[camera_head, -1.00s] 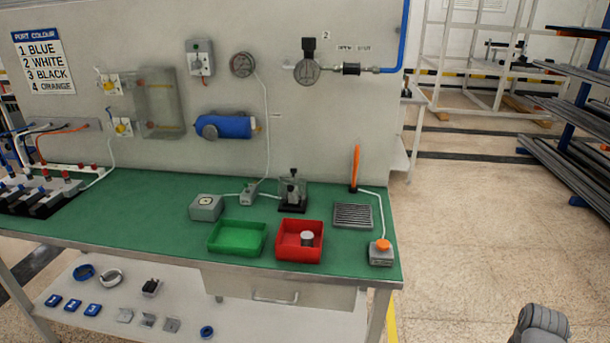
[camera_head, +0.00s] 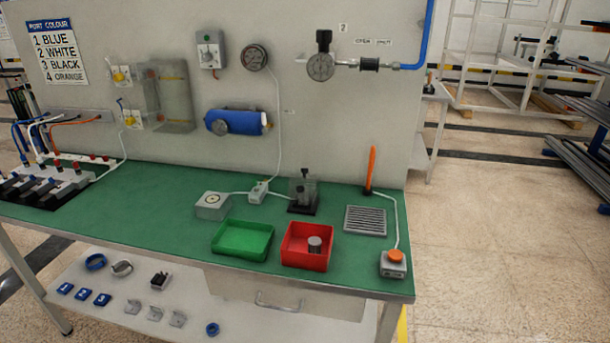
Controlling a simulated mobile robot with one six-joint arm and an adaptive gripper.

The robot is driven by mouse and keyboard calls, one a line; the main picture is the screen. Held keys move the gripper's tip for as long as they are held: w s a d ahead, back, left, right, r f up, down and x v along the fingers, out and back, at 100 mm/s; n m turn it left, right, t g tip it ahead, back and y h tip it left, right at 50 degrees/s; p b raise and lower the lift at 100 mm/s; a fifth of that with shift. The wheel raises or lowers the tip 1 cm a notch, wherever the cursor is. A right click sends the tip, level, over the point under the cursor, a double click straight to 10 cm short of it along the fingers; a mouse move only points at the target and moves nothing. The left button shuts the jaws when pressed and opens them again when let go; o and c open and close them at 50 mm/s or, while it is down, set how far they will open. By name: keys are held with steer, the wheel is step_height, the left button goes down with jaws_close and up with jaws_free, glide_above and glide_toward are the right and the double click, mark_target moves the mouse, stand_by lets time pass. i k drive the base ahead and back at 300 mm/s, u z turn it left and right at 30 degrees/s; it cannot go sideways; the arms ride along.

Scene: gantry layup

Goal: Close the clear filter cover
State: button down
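Two see-through things show, and I cannot tell for certain which is the filter cover. A grey, see-through cover (camera_head: 172,94) is on the wall panel at the left, beside two yellow-knobbed fittings; whether it stands open is unclear. A small clear box-like guard (camera_head: 301,182) stands around a dark device on the green bench, right of centre; its lid position is too small to tell. My gripper is not in view.
The green bench (camera_head: 160,222) carries a green tray (camera_head: 243,255), a red tray (camera_head: 306,262) with a metal cylinder, a grey grille and an orange-button box (camera_head: 393,265). A blue cylinder (camera_head: 238,122) is on the wall. Open floor lies to the right.

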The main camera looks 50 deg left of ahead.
mark_target(300, 188)
steer(key=u, duration=0.05)
steer(key=k, duration=1.75)
steer(key=u, duration=1.35)
steer(key=i, duration=0.85)
steer(key=u, duration=0.05)
